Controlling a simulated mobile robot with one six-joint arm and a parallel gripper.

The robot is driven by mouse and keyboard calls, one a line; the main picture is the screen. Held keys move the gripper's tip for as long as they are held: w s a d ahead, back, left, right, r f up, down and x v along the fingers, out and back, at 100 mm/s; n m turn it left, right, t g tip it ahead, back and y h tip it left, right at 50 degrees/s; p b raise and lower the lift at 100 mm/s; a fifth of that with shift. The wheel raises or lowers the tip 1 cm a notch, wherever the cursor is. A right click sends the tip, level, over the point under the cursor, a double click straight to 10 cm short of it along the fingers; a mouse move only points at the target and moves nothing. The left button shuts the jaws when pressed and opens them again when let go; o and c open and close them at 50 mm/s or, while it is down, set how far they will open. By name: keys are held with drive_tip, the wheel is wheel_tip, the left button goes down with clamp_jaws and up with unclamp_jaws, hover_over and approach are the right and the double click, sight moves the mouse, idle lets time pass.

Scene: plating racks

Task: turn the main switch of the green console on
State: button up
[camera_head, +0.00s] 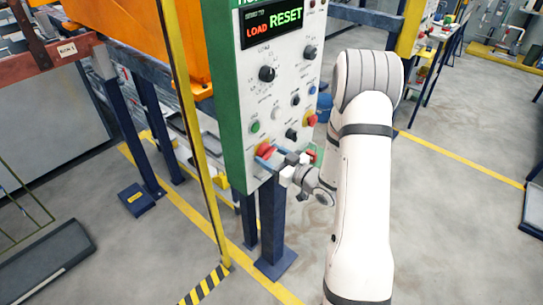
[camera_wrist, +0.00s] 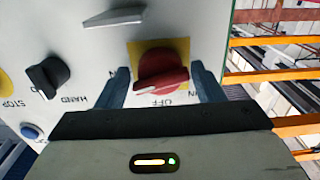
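The green console (camera_head: 214,90) has a white front panel with a lit display. Its main switch, a red knob on a yellow plate (camera_head: 264,149), is low on the panel's left side. In the wrist view the red switch (camera_wrist: 161,70) fills the middle, with OFF and a partly hidden ON label beside it. A white mark on the knob points down-left in that view. My gripper (camera_wrist: 162,72) is open, one blue finger on each side of the knob, with a visible gap on both sides. In the head view my gripper (camera_head: 280,156) is at the panel's lower edge.
A black HAND selector (camera_wrist: 48,76) and a blue button (camera_wrist: 31,131) are close by on the panel. A red knob on yellow (camera_head: 311,119) is higher right. A yellow post (camera_head: 190,120) stands left of the console.

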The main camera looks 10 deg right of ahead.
drive_tip(key=c, duration=0.6)
drive_tip(key=shift+m+b, duration=0.35)
drive_tip(key=shift+m, duration=1.15)
drive_tip(key=o, duration=0.8)
drive_tip(key=shift+c, duration=0.2)
drive_tip(key=b+v, duration=0.1)
drive_tip(key=v, duration=0.6)
drive_tip(key=shift+s+d+b, duration=0.2)
drive_tip(key=shift+s+b, duration=0.1)
drive_tip(key=shift+s, duration=0.05)
